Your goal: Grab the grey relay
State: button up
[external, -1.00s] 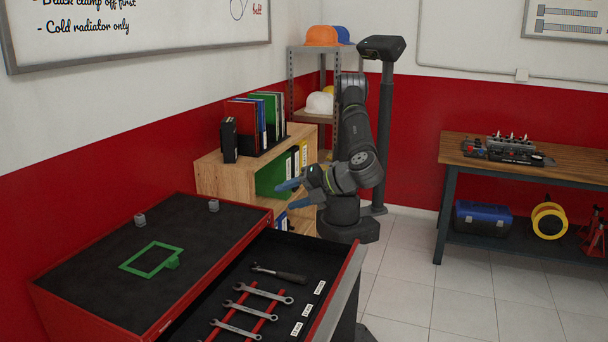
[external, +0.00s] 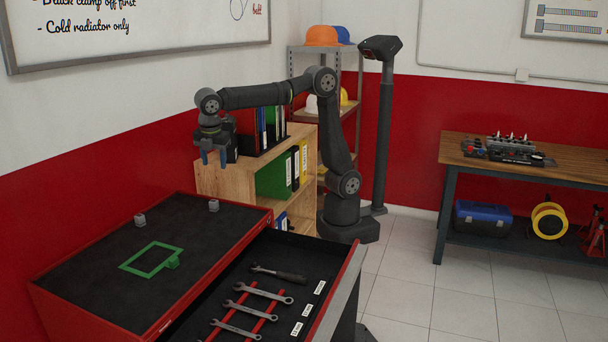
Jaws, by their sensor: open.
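Two small grey blocks that look like relays stand on the black top of the red tool cabinet (external: 105,280). One grey relay (external: 140,220) is at the left, and another grey relay (external: 214,205) is farther right, near the back edge. I cannot tell them apart by kind at this size. My gripper (external: 213,158) is open and empty, pointing down above the back of the cabinet top. It is well above the right relay and apart from both.
A green square outline (external: 152,259) lies on the cabinet top. The open drawer holds several wrenches (external: 243,310) and a ratchet (external: 278,273). A wooden bookshelf (external: 245,178) with binders stands behind my gripper. The cabinet top is mostly clear.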

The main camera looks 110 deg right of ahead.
jog(key=d+r+y, duration=0.3)
jog(key=d, duration=0.7)
send_over(215, 201)
jog(key=shift+m+t, duration=0.3)
jog(key=f, duration=1.6)
jog(key=shift+d+f, duration=0.5)
jog(key=shift+f, duration=2.95)
jog(key=c, duration=1.1)
